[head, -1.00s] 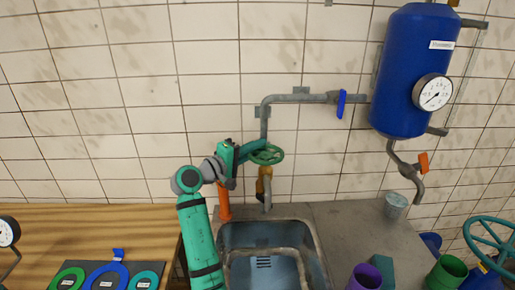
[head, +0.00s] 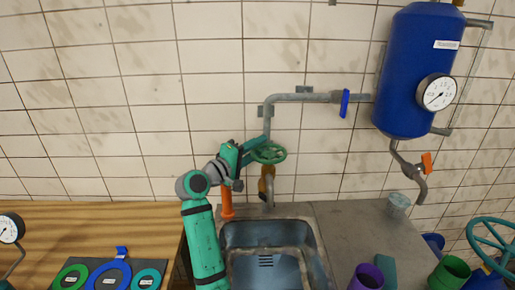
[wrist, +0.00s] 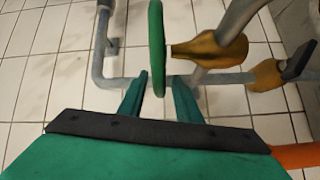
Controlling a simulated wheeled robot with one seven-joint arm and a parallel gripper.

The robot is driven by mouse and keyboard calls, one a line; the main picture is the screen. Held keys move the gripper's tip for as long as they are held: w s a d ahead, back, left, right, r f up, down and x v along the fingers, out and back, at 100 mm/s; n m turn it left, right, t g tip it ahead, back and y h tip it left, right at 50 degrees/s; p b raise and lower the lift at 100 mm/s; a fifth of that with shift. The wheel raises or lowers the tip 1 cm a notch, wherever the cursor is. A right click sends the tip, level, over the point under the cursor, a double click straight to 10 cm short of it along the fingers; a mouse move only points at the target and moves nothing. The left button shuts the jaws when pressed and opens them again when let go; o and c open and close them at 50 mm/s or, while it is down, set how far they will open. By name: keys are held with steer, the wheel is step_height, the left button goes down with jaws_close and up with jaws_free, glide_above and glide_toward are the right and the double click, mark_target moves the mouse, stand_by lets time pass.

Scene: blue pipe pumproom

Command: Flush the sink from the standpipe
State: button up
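The green handwheel (head: 268,153) sits on the grey standpipe (head: 269,122) on the wall, above a brass valve body (head: 266,183) and a spout over the sink (head: 315,250). In the wrist view the wheel (wrist: 157,45) is edge-on, beside the brass body (wrist: 210,49). My gripper (wrist: 162,98) is open, one finger on each side of the wheel's near rim, with visible gaps to both. In the head view my gripper (head: 257,143) is at the wheel's left. The basin looks empty; no water shows.
A blue lever (head: 344,103) is on the pipe to the blue tank (head: 415,75), which has a gauge. An orange lever (head: 427,163) and a small bucket (head: 398,205) are below. Purple (head: 367,277) and green (head: 449,272) cups stand front right. An orange post (head: 227,200) stands near my arm.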

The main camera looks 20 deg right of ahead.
steer(key=v, duration=1.1)
steer(key=shift+f, duration=0.15)
